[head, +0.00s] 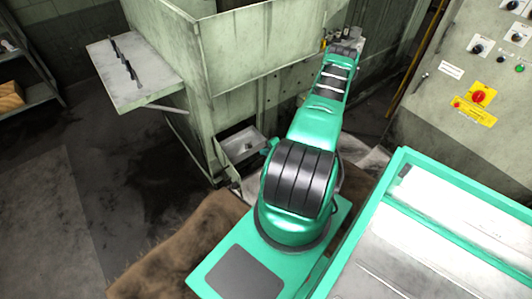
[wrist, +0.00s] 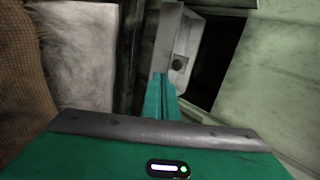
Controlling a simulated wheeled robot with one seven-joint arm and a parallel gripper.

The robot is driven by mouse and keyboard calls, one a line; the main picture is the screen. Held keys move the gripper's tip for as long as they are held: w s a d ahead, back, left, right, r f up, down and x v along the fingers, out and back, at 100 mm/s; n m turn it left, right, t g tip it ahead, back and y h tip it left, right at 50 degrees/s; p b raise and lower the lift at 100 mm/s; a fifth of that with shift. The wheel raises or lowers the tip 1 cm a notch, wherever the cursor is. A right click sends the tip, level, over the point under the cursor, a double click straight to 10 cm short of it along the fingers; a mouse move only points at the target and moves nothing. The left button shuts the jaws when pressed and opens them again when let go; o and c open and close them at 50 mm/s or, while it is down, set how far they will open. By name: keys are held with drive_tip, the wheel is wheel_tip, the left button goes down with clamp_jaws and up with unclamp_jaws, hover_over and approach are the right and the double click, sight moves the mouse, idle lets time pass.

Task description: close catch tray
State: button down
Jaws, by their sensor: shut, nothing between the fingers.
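The catch tray (head: 240,145) is a small pale metal drawer low on the machine's front, standing out from its opening. It holds a small dark item. In the wrist view the tray (wrist: 168,38) lies just beyond my fingertips, with a dark opening (wrist: 212,60) to its right. My gripper (head: 270,146) is beside the tray's right end in the head view, partly hidden by my arm. In the wrist view my teal fingers (wrist: 160,88) are together and empty, their tips overlapping the tray's near edge. I cannot tell whether they touch it.
The pale green machine body (head: 262,50) rises behind the tray. A brown mat (head: 180,240) lies on the floor. A control panel (head: 485,65) with a red knob stands at right. Dark floor is open at left.

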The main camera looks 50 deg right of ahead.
sight(252, 147)
drive_tip(key=shift+w+d+f, duration=0.2)
drive_tip(key=shift+w+f, duration=0.15)
drive_tip(key=shift+w, duration=0.7)
drive_tip(key=shift+w+d+f, duration=0.15)
drive_tip(key=shift+w+f, duration=0.25)
drive_tip(key=shift+w, duration=0.7)
drive_tip(key=shift+w+d+f, duration=0.2)
drive_tip(key=shift+w+f, duration=0.15)
drive_tip(key=shift+w, duration=0.7)
drive_tip(key=w+d, duration=0.1)
drive_tip(key=w, duration=0.3)
drive_tip(key=w+d, duration=0.1)
drive_tip(key=w, duration=0.3)
drive_tip(key=w+d, duration=0.1)
drive_tip(key=w, duration=0.3)
drive_tip(key=shift+w+d+r, duration=0.15)
drive_tip(key=shift+w+d, duration=0.05)
drive_tip(key=shift+w, duration=0.3)
